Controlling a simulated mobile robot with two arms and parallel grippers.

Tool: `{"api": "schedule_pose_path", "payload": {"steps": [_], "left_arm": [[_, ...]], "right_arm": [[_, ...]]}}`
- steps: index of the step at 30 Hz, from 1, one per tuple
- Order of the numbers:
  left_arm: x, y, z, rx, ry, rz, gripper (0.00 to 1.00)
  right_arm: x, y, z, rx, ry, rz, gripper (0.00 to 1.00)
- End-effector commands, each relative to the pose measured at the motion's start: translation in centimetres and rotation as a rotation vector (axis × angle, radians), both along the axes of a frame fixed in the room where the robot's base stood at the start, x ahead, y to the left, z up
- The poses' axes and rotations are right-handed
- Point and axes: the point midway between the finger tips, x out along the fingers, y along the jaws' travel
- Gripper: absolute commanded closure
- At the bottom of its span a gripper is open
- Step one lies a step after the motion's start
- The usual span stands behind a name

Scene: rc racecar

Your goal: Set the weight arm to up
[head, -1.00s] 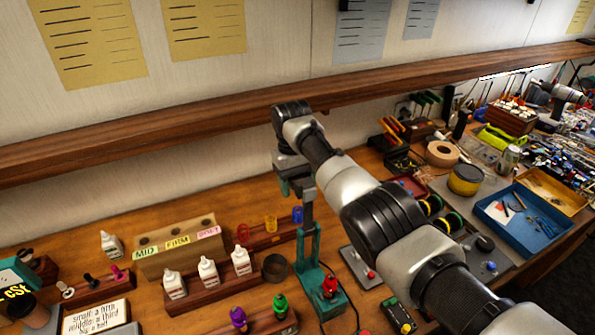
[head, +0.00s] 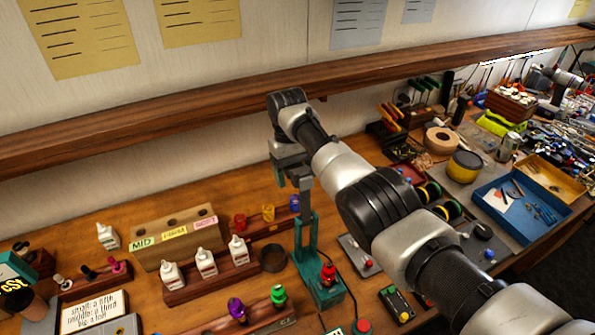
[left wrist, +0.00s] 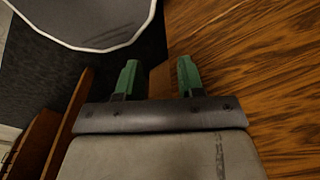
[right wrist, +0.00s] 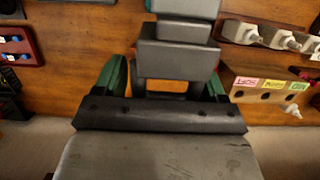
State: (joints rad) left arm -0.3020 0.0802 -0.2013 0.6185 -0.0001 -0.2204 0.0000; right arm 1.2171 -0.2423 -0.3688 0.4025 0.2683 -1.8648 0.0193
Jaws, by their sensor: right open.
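The weight arm (head: 305,191) is a grey bar with blocks on a teal stand (head: 307,240). In the head view it points roughly upward from the stand's post. My right gripper (head: 287,177) is at the bar's upper end, partly hidden by my wrist. In the right wrist view the grey blocks (right wrist: 178,61) lie between and beyond the green fingers of my open right gripper (right wrist: 163,82); contact cannot be told. My left gripper (left wrist: 159,77) is open and empty in the left wrist view, beside the wooden bench edge. It is outside the head view.
A wooden shelf (head: 200,118) runs behind the stand. White bottles in a rack (head: 212,283) and a dark ring-shaped cup (head: 273,258) stand left of it. A red knob (head: 328,274) sits on the stand's base. A blue tray (head: 500,222) lies at right.

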Motion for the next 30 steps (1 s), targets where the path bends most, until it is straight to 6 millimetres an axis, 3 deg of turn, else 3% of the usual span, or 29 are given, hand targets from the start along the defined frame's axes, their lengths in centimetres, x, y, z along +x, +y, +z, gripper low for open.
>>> {"api": "schedule_pose_path", "payload": {"steps": [5,9,12,22,30], "left_arm": [[0.1,0.0,-0.7,0.000,-0.001,0.000,0.62],[0.1,0.0,-2.4,0.000,-0.002,0.001,0.62],[0.2,0.0,-0.3,0.000,-0.003,0.001,0.62],[0.3,0.1,2.7,0.000,-0.006,0.002,0.62],[0.3,0.0,1.9,0.000,-0.006,0.002,0.62]], "right_arm": [[0.2,0.0,1.1,0.002,-0.005,0.001,0.28],[0.3,-0.1,3.4,0.001,-0.005,-0.001,0.28],[0.3,-1.0,5.0,-0.002,-0.011,-0.013,0.28],[-1.2,-2.4,5.6,-0.009,0.004,-0.001,0.28],[-2.4,-4.3,6.5,-0.008,-0.001,-0.004,0.28]]}}
